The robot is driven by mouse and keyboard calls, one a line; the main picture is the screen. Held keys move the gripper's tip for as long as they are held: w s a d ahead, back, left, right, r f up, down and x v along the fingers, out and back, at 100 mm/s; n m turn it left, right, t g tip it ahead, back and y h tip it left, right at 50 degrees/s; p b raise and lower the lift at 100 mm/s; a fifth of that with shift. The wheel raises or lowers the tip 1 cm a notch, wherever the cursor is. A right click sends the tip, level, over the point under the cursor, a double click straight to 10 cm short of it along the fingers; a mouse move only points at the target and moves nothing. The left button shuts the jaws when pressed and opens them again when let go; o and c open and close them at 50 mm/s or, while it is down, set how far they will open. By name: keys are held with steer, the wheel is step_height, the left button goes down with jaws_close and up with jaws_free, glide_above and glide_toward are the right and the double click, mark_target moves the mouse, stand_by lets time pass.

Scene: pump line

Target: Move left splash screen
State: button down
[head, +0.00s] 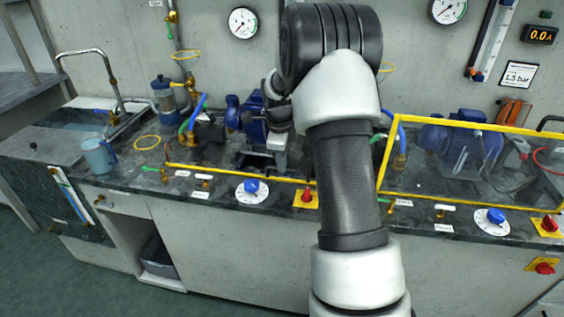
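On the left half of the bench, a yellow rail (235,174) runs along the front of the left pump (252,118), from near the tap side to my arm. I see no clear upright panel above it, so I cannot tell how the left splash screen stands. The right splash screen (462,196), a clear panel in a yellow frame, stands upright in front of the right pump (455,139). My arm rises through the middle and hides the bench between the two stations. My gripper is not visible.
A blue jug (98,156) stands by the sink (75,118) at left. Dials (251,191), small valves and a red switch (306,196) line the bench front. Blue and green hoses (190,119) rise beside the left pump. The floor at lower left is clear.

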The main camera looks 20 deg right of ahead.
step_height(320, 180, up, 26)
steer(key=p, duration=1.6)
steer(key=shift+r, duration=0.25)
steer(key=shift+w, duration=0.1)
steer(key=c, duration=1.9)
jaws_free()
steer(key=shift+r, duration=0.15)
steer(key=shift+o, duration=0.3)
steer(key=s+a+r, duration=0.2)
steer(key=s+r, duration=0.1)
steer(key=r, duration=1.4)
steer(key=shift+p, duration=0.4)
